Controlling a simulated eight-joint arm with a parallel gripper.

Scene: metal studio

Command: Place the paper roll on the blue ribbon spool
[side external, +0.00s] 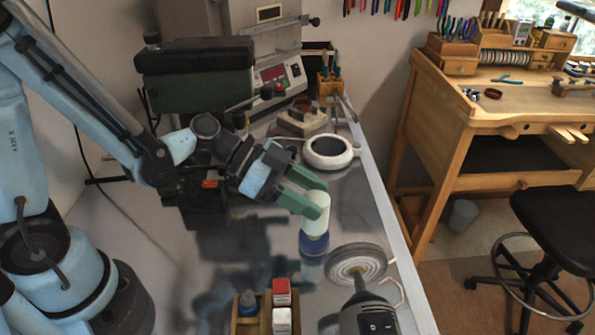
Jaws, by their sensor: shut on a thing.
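The paper roll (316,222) is a small, pale, whitish cylinder, roughly upright. My gripper (319,201), with green fingers, is shut on the upper part of the roll. The blue ribbon spool (314,244) stands on the shiny metal bench top, directly below the roll in the side external view. The roll's lower end meets or overlaps the top of the spool in the picture. I cannot tell whether it rests on the spool or hangs just above it. The fingers hide part of the roll's top.
A grey round disc (356,264) and a dark power tool (369,314) lie to the right and front. A wooden holder (248,327) with small red and white boxes (282,291) is in front. A white ring-shaped dish (329,152) sits behind. Bare metal bench (235,244) lies to the left.

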